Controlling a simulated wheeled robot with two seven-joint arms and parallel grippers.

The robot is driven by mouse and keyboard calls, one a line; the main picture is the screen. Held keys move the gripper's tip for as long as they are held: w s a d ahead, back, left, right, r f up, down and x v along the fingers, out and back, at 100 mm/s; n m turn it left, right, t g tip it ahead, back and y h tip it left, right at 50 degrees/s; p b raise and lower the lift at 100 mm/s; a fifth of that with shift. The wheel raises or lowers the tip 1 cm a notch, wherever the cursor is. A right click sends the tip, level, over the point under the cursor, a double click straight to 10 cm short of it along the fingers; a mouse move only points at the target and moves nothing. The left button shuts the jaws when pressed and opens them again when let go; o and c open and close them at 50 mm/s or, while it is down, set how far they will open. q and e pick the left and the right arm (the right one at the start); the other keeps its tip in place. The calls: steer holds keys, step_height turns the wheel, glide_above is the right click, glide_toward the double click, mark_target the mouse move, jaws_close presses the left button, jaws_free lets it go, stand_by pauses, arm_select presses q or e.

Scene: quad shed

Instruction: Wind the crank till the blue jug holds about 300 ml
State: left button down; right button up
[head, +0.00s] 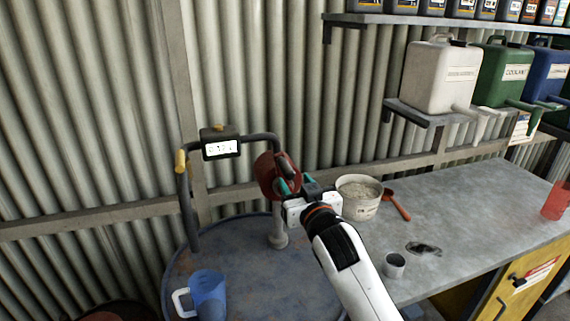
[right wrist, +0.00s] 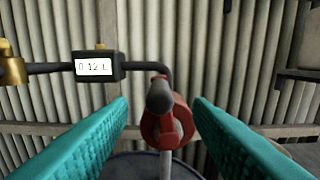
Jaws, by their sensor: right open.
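The red rotary pump (head: 266,175) stands on a drum and its crank handle (right wrist: 160,95) points toward my right wrist camera. My right gripper (head: 287,187) is at the pump, open, with the handle between its teal fingers and apart from both in the right wrist view. A meter (head: 221,147) on the pipe reads 0.12 L in the right wrist view (right wrist: 94,67). The blue jug (head: 208,296) stands on the drum top at the lower left, its pale handle to the left. Its liquid level cannot be seen. My left gripper is not in view.
The blue-grey drum top (head: 240,262) bears the pump. To the right, a grey bench (head: 455,225) holds a tub of pale granules (head: 359,198), a red scoop (head: 397,204) and a metal cup (head: 394,265). Canisters (head: 440,75) stand on a shelf above.

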mark_target(285, 167)
steer(key=p+x, duration=0.2)
steer(key=x, duration=0.6)
steer(key=shift+w+a+f, duration=0.1)
steer(key=shift+w, duration=0.25)
steer(key=shift+c, duration=0.3)
jaws_close()
